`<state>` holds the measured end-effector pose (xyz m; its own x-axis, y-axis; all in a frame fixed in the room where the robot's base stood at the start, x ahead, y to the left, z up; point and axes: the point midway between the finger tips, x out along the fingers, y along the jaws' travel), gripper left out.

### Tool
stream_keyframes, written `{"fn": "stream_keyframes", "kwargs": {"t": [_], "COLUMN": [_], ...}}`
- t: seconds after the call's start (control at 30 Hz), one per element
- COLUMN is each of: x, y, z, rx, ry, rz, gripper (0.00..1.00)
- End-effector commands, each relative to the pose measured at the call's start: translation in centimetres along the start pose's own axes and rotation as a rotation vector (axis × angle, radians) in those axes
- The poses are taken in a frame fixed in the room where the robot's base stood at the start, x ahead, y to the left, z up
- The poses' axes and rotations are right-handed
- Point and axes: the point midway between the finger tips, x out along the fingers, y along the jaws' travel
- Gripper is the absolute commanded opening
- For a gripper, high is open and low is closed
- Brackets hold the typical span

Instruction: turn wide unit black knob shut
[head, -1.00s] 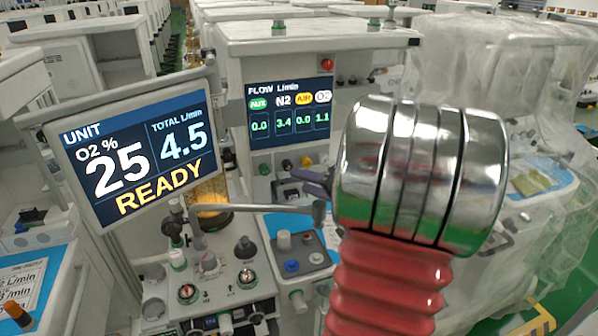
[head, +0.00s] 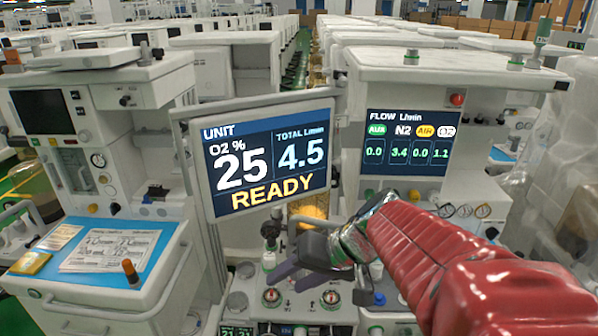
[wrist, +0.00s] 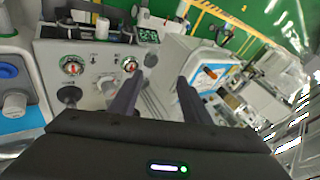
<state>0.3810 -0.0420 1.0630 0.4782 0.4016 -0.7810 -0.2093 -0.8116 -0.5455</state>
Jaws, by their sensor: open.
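A black knob (wrist: 69,95) shows in the wrist view on the pale panel of the cart, beside a pale knob (wrist: 105,82) and two red-and-green gauges (wrist: 73,65). In the head view my gripper and arm appear to hide it. Another black knob or cap (head: 270,230) stands upright left of my gripper there. I cannot tell which one the task means. My gripper (head: 290,274) is open above the panel. In the wrist view its fingers (wrist: 160,80) have nothing between them, and the black knob is to their left, apart from them.
The READY screen (head: 265,160) hangs left of and above my gripper. The FLOW screen (head: 406,142) is behind my arm. A cart with a blue top (head: 125,240) stands at the left. Plastic-wrapped equipment (head: 560,190) is at the right. Green floor (wrist: 275,25) shows in the wrist view.

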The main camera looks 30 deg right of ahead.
Motion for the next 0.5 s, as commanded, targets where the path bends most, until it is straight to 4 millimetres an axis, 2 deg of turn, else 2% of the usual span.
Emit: {"fn": "stream_keyframes", "kwargs": {"t": [0.03,0.2,0.5], "x": [0.0,-0.2,-1.8], "y": [-0.7,-1.7,-2.5], "z": [1.0,4.0,7.2], "rx": [-0.037,-0.133,-0.311], "ry": [-0.018,-0.061,-0.051], "rz": [0.026,0.127,0.296], "gripper": [0.43,0.43,0.43]}}
